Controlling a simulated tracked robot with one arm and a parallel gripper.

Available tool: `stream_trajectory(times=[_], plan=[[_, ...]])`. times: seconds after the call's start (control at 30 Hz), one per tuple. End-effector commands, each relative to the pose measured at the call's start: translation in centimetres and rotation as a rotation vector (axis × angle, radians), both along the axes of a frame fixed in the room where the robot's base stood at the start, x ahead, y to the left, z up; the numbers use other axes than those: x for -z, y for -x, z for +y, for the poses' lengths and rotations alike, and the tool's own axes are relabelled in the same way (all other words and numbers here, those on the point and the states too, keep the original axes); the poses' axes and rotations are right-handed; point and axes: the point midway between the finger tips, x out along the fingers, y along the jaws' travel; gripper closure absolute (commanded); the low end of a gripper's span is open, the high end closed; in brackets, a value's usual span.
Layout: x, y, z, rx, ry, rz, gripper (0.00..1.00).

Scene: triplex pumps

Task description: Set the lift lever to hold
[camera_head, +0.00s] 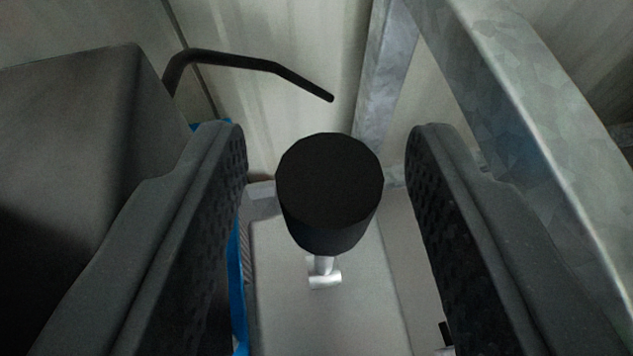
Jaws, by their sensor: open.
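A lever with a black, round-ended knob (329,190) and a short silver stem (324,272) shows in the middle of the camera_head view, seen nearly end-on. I take it to be the lift lever; no label or position marking shows. My gripper (327,160) is open, with one dark textured finger on each side of the knob. The knob hides part of the stem, and I cannot tell which position the lever is in.
A galvanized steel frame (530,130) runs diagonally along the right. A dark box-like body (75,130) fills the left side, and a bent black rod (235,60) crosses the upper left. A pale grey surface (300,320) lies below the knob, with a blue part (238,290) beside it.

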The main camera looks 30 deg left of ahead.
Motion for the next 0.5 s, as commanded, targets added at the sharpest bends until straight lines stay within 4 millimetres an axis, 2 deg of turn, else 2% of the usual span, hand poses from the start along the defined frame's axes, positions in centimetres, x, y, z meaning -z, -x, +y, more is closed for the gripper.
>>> stream_trajectory(times=[0.5], plan=[[-2.5,5.3,-2.5,0.002,0.0,0.006,0.59]])
